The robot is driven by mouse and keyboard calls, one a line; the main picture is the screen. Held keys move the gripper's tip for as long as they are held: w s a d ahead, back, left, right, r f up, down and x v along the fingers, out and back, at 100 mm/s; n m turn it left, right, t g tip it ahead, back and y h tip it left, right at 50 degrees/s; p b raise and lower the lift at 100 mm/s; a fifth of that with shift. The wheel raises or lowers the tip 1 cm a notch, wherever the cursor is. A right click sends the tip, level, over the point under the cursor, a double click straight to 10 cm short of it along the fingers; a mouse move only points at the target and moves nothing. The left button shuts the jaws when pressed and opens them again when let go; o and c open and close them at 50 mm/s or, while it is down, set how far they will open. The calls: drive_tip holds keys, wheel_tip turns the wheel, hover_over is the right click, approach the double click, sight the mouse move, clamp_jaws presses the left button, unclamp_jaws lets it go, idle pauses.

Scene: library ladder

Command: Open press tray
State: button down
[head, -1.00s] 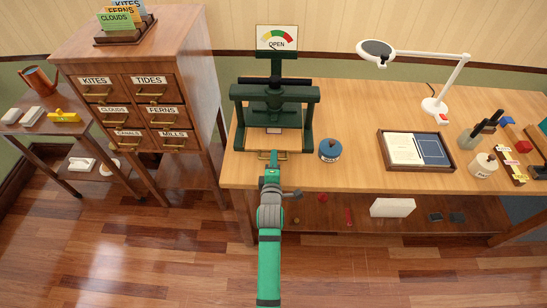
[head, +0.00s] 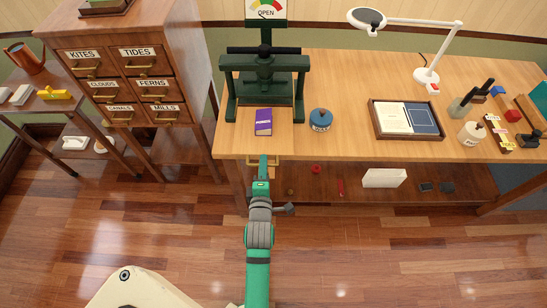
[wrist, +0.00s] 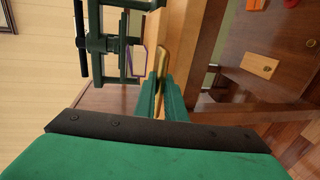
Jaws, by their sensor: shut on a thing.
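The dark green press (head: 265,80) stands upright at the left end of the wooden workbench. A purple book (head: 263,122) lies on the pale wood in front of the press. The tray's wood blends with the bench top, so its outline is hard to tell. The brass tray handle (head: 228,161) is at the bench's front edge, below the book. My gripper (head: 263,158) is shut on this handle. In the wrist view, my gripper's green fingers (wrist: 160,88) are at the brass handle (wrist: 162,52), with the purple-edged book (wrist: 138,60) beyond it.
A blue-lidded jar (head: 320,120) stands right of the book. A framed tray of papers (head: 379,136) and a white lamp (head: 427,76) are farther right. A drawer cabinet (head: 130,75) stands left of the bench. The lower shelf holds a white block (head: 384,178). The floor in front is clear.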

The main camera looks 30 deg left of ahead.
drive_tip(key=shift+s+d, duration=0.15)
drive_tip(key=c, duration=1.8)
unclamp_jaws()
drive_tip(key=v, duration=1.1)
drive_tip(key=shift+d, duration=0.1)
